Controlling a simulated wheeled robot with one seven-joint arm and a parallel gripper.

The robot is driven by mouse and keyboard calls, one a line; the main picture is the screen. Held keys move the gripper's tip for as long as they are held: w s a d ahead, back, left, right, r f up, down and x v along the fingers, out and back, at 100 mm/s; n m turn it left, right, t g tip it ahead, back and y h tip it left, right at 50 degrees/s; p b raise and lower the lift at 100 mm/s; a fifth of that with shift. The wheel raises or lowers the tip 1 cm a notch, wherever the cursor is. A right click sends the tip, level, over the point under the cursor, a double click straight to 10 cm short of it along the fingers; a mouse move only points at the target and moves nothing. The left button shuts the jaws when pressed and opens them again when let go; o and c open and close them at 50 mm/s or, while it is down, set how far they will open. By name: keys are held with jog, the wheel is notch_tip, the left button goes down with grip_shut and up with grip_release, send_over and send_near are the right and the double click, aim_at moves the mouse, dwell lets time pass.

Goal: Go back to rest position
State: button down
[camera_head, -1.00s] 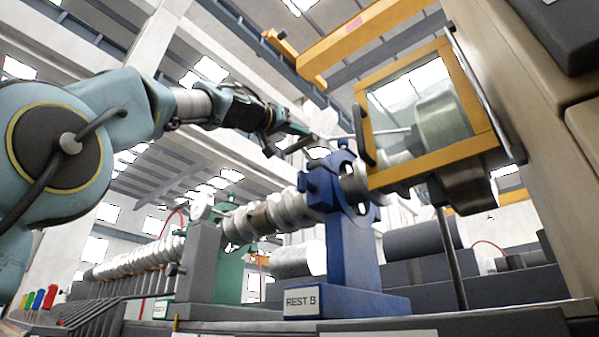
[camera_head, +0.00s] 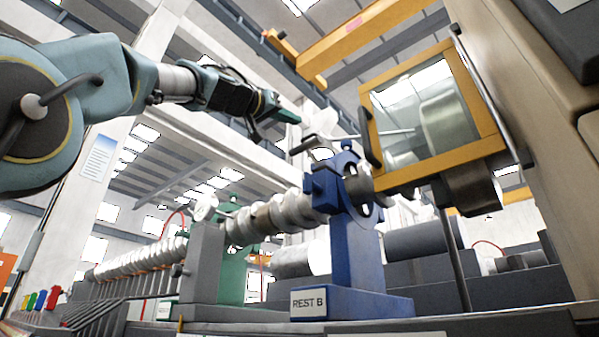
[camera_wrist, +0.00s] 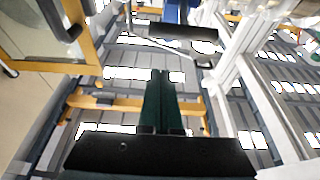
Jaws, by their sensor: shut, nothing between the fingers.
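My gripper (camera_head: 290,117) is at the end of my arm in the upper middle of the head view, in the air above the machine. In the wrist view my gripper (camera_wrist: 160,75) shows its two dark green fingers side by side and touching. Nothing is between them. My arm reaches in from the left of the head view, and the gripper is left of the yellow-framed guard.
The yellow-framed guard (camera_head: 372,115) with a clear pane stands right of my gripper, its dark handle facing it. The blue stand marked REST B (camera_head: 352,255) is below. A metal screw-like shaft (camera_head: 290,212) runs left from it. A tan cabinet (camera_head: 520,110) is at the far right.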

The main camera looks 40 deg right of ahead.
jog(key=b+v, duration=0.1)
jog(key=v, duration=0.1)
jog(key=f+b+v, duration=0.1)
jog(key=v, duration=0.1)
jog(key=shift+a, duration=0.2)
